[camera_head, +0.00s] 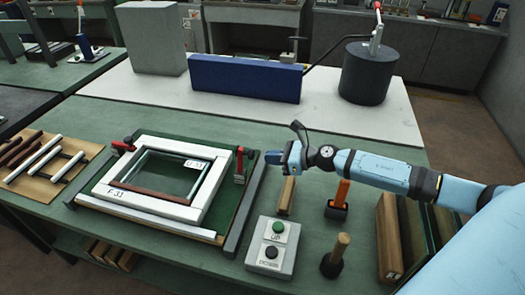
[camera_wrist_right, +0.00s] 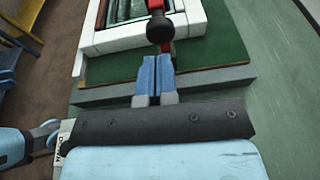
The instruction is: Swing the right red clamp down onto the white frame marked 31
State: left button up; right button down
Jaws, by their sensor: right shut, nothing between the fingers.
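The white frame (camera_head: 152,207), marked 31, lies flat on a green board inside a grey-edged fixture. The right red clamp (camera_head: 240,163) is at the fixture's right side, its red handle standing up beside the frame. In the right wrist view its black knob (camera_wrist_right: 160,28) is just beyond my fingertips, with red behind it. My right gripper (camera_head: 273,158) is to the right of this clamp, shut and empty. Its blue fingers (camera_wrist_right: 155,72) point toward the clamp with a small apparent gap. The left red clamp (camera_head: 122,147) lies low at the frame's back left. My left gripper is not in view.
A button box (camera_head: 272,247) stands in front of my right arm, near a wooden-handled tool (camera_head: 335,255) and an orange-handled tool (camera_head: 340,195). A brown block (camera_head: 286,195) is below the gripper. A blue box (camera_head: 245,78) and a dark cylinder (camera_head: 366,75) stand behind.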

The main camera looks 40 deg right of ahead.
jog(key=shift+w+a+r+p, duration=0.1)
jog(key=shift+w+a+p, duration=0.15)
jog(key=shift+w+a, duration=0.35)
jog(key=shift+w+a+r+p, duration=0.1)
jog(key=shift+w+a+p, duration=0.2)
jog(key=shift+w, duration=0.35)
jog(key=shift+f, duration=0.1)
